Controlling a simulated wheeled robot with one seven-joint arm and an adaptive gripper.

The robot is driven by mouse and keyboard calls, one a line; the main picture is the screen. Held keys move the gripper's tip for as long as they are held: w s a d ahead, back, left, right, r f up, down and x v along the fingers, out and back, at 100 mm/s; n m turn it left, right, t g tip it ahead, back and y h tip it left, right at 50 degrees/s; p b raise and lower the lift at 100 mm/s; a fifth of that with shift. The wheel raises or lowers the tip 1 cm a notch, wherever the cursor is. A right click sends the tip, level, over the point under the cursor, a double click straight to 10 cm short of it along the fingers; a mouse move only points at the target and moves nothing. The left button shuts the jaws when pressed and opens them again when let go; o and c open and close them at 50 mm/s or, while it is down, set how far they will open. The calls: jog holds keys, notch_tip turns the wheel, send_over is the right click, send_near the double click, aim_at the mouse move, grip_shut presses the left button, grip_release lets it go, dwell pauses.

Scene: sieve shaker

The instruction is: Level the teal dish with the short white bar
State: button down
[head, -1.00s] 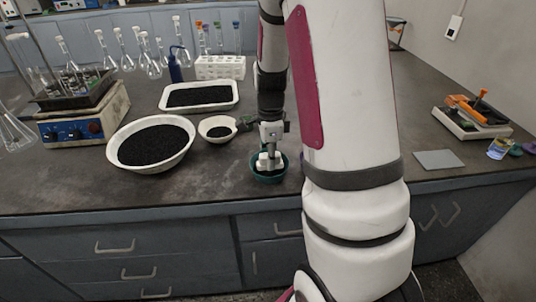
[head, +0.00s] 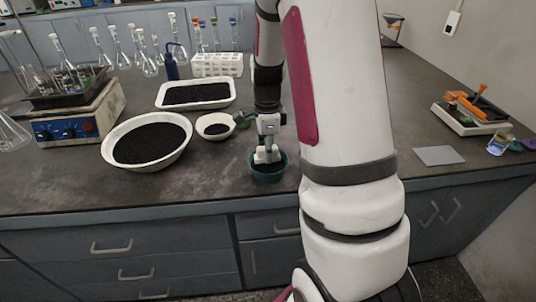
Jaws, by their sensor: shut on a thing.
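The teal dish (head: 268,176) stands on the dark bench near its front edge, just left of my arm, with dark material inside. My gripper (head: 267,155) points down over the dish, its fingertips at or inside the rim. It is shut on the short white bar (head: 267,160), which is small and hard to tell apart from the pale fingers. Whether the bar touches the dark material is too small to tell.
Left of the dish are a small white bowl (head: 216,126), a large white bowl (head: 147,141) and a white tray (head: 196,94), all holding black grains. A hotplate-like device (head: 75,125) stands far left. A grey square plate (head: 438,155) lies right on clear bench.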

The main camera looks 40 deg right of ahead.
jog(key=shift+s+r+p, duration=0.1)
jog(key=shift+r+p, duration=1.8)
jog(key=shift+r, duration=1.05)
